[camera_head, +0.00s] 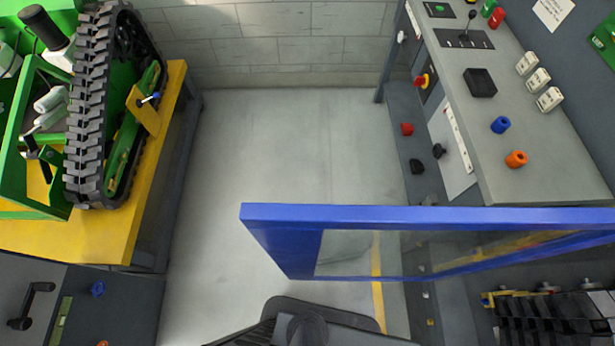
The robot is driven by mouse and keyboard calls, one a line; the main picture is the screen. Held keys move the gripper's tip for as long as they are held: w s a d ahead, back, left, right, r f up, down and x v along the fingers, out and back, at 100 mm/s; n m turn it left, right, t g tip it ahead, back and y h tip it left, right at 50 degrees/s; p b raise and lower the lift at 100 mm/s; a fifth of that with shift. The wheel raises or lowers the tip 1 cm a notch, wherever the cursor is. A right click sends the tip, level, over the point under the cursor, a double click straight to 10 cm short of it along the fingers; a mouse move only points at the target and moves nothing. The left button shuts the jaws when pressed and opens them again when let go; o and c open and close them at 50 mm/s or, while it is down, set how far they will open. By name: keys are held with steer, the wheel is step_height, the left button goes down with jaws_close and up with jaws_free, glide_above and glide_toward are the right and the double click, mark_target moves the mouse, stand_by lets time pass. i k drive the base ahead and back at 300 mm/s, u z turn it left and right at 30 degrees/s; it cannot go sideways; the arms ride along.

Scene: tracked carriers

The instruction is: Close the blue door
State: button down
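The blue door (280,240) has a thick blue frame around a clear pane (345,253). It stands out across the lower middle and right of the view, with its free edge over the grey floor at the centre. It stands open into the aisle. Its hinge side is beyond the right edge of the picture. Dark parts at the bottom centre look like my own body. My gripper is not in view, so I cannot see whether it touches the door.
A yellow bench (150,190) with a green tracked carrier (110,100) stands left. A grey control counter (510,120) with knobs and sockets stands right, behind the door. A block wall (270,45) closes the far end. The grey floor (280,150) between is clear.

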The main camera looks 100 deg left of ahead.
mark_target(291, 233)
steer(key=k, duration=0.9)
steer(key=z, duration=2.25)
steer(key=k, duration=2.5)
steer(key=u, duration=2.7)
